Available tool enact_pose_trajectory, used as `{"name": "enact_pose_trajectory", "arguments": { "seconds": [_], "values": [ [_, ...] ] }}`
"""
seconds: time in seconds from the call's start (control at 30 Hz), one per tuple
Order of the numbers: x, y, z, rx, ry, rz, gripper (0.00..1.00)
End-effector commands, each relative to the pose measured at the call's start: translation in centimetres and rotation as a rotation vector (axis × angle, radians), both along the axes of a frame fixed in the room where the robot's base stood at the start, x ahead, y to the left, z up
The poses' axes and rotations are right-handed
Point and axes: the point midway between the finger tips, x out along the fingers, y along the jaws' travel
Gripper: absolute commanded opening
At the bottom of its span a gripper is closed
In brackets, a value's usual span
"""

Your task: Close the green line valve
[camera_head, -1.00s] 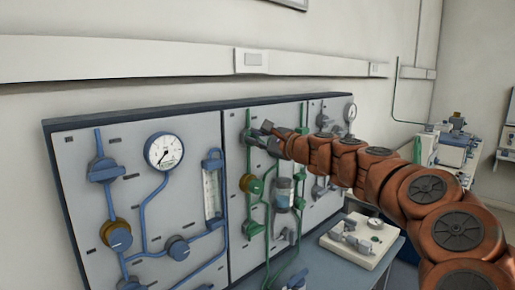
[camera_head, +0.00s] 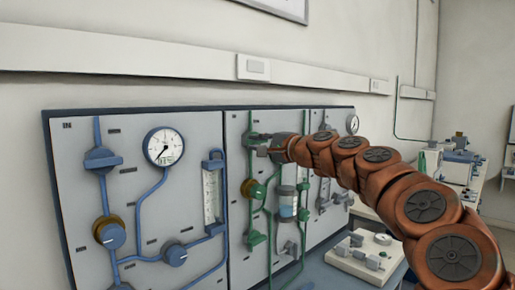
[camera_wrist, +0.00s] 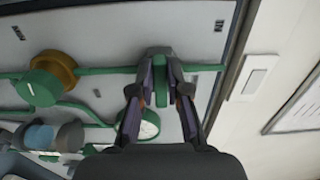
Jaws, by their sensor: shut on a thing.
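The green line (camera_head: 249,121) runs down the middle panel of the wall board. Near its top sits a green valve with a lever handle (camera_wrist: 160,80), between my fingers in the wrist view. My gripper (camera_head: 262,143) is shut on this handle, one dark finger on each side; the gripper also shows in the wrist view (camera_wrist: 160,92). In the head view my fingers hide most of the handle. In the wrist view the handle lies across the green pipe (camera_wrist: 110,71), which comes out on both sides of the fingers.
The left panel carries blue pipes, a round gauge (camera_head: 164,146) and a flowmeter (camera_head: 212,190). A bench device (camera_head: 365,255) stands at lower right.

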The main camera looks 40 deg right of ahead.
Motion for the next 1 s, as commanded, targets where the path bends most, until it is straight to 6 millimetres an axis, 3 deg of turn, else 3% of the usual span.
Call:
{"name": "enact_pose_trajectory", "arguments": {
  "seconds": [0.43,0.47,0.7,1.0],
  "values": [
    [0.04,0.03,-0.16,-0.012,0.001,0.001,0.00],
    [0.04,0.03,-0.16,-0.012,0.001,0.001,0.16],
    [0.03,0.03,-0.09,-0.011,0.000,0.001,0.41],
    [-0.08,0.01,-0.03,-0.010,0.000,0.001,0.41]
  ]
}}
